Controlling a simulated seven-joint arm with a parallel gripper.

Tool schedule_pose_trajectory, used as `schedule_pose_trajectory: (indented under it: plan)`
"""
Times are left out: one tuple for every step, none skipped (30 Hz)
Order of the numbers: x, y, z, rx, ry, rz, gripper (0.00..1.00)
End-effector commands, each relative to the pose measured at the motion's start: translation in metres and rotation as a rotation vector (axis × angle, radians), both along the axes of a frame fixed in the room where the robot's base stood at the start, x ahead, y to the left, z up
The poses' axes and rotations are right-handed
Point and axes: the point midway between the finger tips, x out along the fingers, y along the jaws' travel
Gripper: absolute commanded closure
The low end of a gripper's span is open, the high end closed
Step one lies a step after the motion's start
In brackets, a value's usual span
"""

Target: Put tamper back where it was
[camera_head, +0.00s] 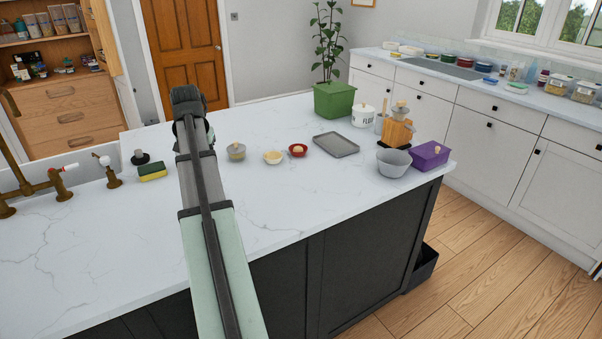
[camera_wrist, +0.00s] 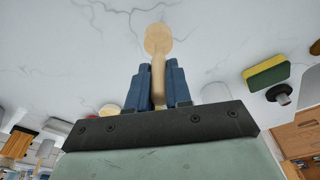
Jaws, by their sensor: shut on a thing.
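The tamper (camera_wrist: 158,42) shows in the wrist view as a pale wooden piece with a rounded end and a narrower neck. My gripper (camera_wrist: 159,72) has its two blue fingers closed around the neck, and the rounded end sticks out past the fingertips. White marbled counter fills the background behind it; I cannot tell how high the tamper is above it. In the head view my arm reaches out over the counter (camera_head: 290,195), and it hides the gripper and the tamper.
A yellow-green sponge (camera_head: 152,171) and a dark knobbed object (camera_head: 140,157) stand left of my arm, near the brass tap (camera_head: 45,186). The front counter is clear.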

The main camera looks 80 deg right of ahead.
Motion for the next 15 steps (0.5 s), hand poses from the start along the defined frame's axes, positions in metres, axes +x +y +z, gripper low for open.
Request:
schedule_pose_trajectory:
  plan:
    - [-0.013,-0.014,0.002,-0.001,-0.001,-0.028,1.0]
    - [-0.02,-0.021,0.003,-0.001,-0.001,-0.041,1.0]
    - [-0.03,-0.029,0.004,0.0,-0.001,-0.061,1.0]
    - [-0.037,-0.036,0.005,0.0,-0.001,-0.075,1.0]
    - [-0.045,-0.042,0.006,-0.001,-0.002,-0.089,1.0]
    - [-0.055,-0.051,0.008,-0.001,-0.002,-0.107,1.0]
    - [-0.063,-0.057,0.009,-0.001,-0.002,-0.122,1.0]
    - [-0.07,-0.063,0.01,-0.001,-0.002,-0.135,1.0]
    - [-0.081,-0.071,0.011,-0.002,-0.002,-0.155,1.0]
    - [-0.089,-0.077,0.012,-0.001,-0.003,-0.169,1.0]
    - [-0.097,-0.083,0.013,-0.001,-0.003,-0.183,1.0]
    - [-0.108,-0.091,0.015,-0.001,-0.003,-0.201,1.0]
    - [-0.116,-0.097,0.016,-0.002,-0.003,-0.215,1.0]
    - [-0.124,-0.103,0.017,-0.002,-0.003,-0.229,1.0]
    - [-0.136,-0.11,0.019,-0.002,-0.003,-0.247,1.0]
